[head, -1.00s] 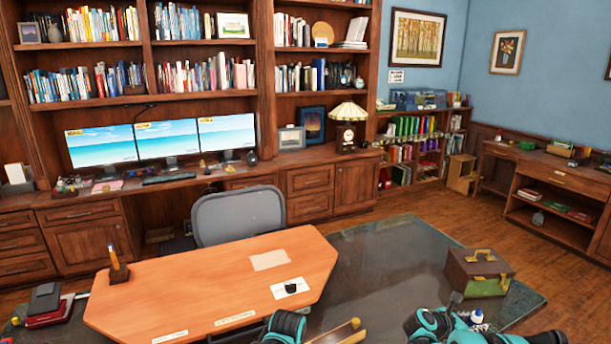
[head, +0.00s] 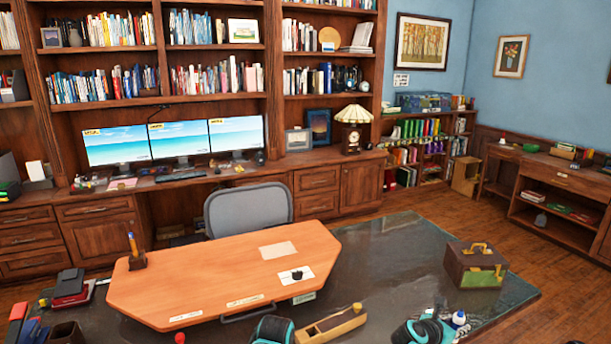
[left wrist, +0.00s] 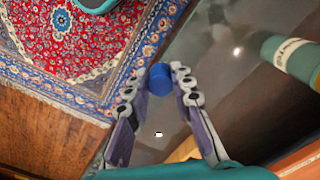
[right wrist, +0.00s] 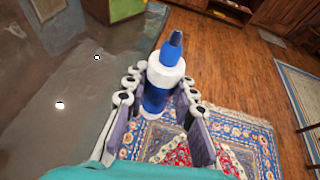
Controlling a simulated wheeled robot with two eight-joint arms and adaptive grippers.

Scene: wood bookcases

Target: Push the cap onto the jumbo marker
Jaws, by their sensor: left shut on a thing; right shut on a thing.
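The jumbo marker (right wrist: 165,72) has a white and blue body and a blue nib end that is bare in the right wrist view. My right gripper (right wrist: 156,98) is shut around its lower blue part. The marker's white and blue top also shows in the head view (head: 459,318) at the bottom right, upright. The blue cap (left wrist: 159,78) is a short cylinder at the fingertips of my left gripper (left wrist: 160,86), which is shut on it. The cap and marker are apart. The left fingers and the cap do not show in the head view.
A wooden desk panel (head: 225,275) lies on the dark glossy tabletop (head: 390,262). A wooden block-like tool (head: 330,325) lies near the front edge, between my arms. A brown and green box (head: 476,268) stands at the right. A patterned rug (right wrist: 240,140) lies on the floor.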

